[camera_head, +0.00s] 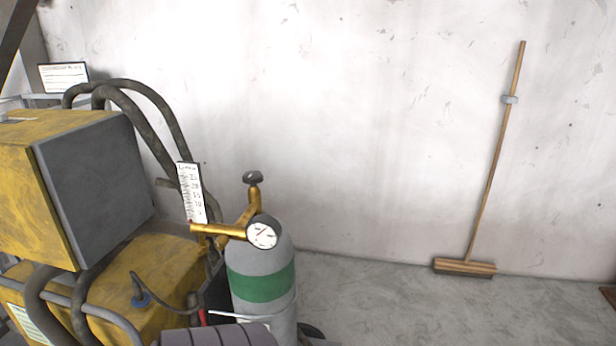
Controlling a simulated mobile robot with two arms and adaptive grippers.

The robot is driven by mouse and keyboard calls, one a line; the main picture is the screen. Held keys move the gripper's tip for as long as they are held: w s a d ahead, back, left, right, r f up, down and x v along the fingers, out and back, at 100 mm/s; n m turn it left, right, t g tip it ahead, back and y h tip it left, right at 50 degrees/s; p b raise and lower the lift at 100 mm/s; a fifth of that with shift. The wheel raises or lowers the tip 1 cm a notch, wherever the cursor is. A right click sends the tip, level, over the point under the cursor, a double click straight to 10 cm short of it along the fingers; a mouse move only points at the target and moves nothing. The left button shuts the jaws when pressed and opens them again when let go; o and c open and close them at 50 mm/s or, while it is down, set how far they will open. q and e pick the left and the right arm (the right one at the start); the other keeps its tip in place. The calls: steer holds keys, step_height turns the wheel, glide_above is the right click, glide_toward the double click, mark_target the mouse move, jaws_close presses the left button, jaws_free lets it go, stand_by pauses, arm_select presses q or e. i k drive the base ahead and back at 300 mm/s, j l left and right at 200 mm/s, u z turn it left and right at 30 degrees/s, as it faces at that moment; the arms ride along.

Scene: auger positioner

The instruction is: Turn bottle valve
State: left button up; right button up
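A grey gas bottle (264,310) with a green band stands upright at the lower middle of the head view. Its dark valve knob (253,177) sits on top of a brass stem. Below the knob, a brass regulator (218,231) reaches left, and a round white gauge (263,233) faces me. No gripper shows in this view, and nothing touches the knob. The bottle's lower end is cut off by the picture's edge.
A yellow and dark grey machine (95,185) with thick dark hoses (150,110) stands left of the bottle. A white label (191,192) hangs beside the regulator. A broom (491,165) leans on the pale wall (390,120).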

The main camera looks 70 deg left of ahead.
mark_target(252, 178)
steer(key=i+l+u, duration=0.1)
steer(key=i+u, duration=0.2)
steer(key=i+l+u, duration=0.15)
steer(key=i+u, duration=0.3)
steer(key=u, duration=0.35)
steer(key=i+l+u, duration=0.1)
steer(key=u, duration=0.35)
steer(key=i+l+u, duration=0.15)
steer(key=u, duration=0.35)
steer(key=i+l+u, duration=0.2)
steer(key=u, duration=0.25)
